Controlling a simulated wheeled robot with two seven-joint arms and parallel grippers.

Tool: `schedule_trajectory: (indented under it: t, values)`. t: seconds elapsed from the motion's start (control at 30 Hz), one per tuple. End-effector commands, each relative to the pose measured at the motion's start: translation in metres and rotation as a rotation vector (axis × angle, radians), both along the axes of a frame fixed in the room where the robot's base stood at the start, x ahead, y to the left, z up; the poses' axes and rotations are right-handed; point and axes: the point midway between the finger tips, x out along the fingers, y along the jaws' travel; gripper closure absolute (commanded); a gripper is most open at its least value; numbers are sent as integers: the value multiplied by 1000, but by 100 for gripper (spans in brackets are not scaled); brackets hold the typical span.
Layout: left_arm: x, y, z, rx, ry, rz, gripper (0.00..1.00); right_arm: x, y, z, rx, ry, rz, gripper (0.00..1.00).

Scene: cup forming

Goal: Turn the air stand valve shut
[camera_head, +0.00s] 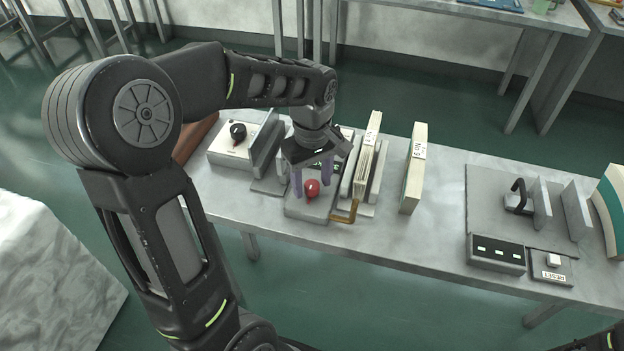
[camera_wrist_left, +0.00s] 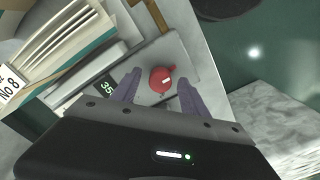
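The air stand valve is a red round knob (camera_head: 312,188) with a short pointer and a small white mark, on a grey stand (camera_head: 298,209) on the table. My left gripper (camera_head: 312,184) points down over the knob with its purple fingers apart, one on each side. In the left wrist view the red knob (camera_wrist_left: 162,79) lies between and beyond the two open fingertips (camera_wrist_left: 157,81), with gaps visible. A small display reading about 35 (camera_wrist_left: 107,87) sits beside it on the stand. My right gripper is not visible; only a dark part shows at the bottom right corner.
Upright boards labelled No 8 (camera_head: 368,150) and No 9 (camera_head: 414,168) stand right of the knob. A brass-coloured handle (camera_head: 345,215) is close by. A box with a black knob (camera_head: 238,132) is at left. A RESET button box (camera_head: 552,268) is far right.

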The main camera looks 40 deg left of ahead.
Motion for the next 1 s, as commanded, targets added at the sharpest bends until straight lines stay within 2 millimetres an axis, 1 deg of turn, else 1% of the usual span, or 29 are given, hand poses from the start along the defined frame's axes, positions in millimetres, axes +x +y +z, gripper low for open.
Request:
schedule_trajectory:
  t: [0.27,0.37,0.47,0.6,0.73,0.83,1.0]
  values:
    - [0,0,3,0,0,-1,48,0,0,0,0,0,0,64]
    - [1,0,11,0,-2,0,48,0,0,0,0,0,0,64]
    - [1,0,25,1,-4,0,48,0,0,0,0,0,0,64]
    - [1,0,49,1,-5,0,48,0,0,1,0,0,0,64]
    - [1,0,68,1,-4,-1,48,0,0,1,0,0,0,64]
    - [0,0,76,0,-1,-1,48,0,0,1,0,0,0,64]
    - [0,0,78,0,0,-1,48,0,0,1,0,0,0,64]
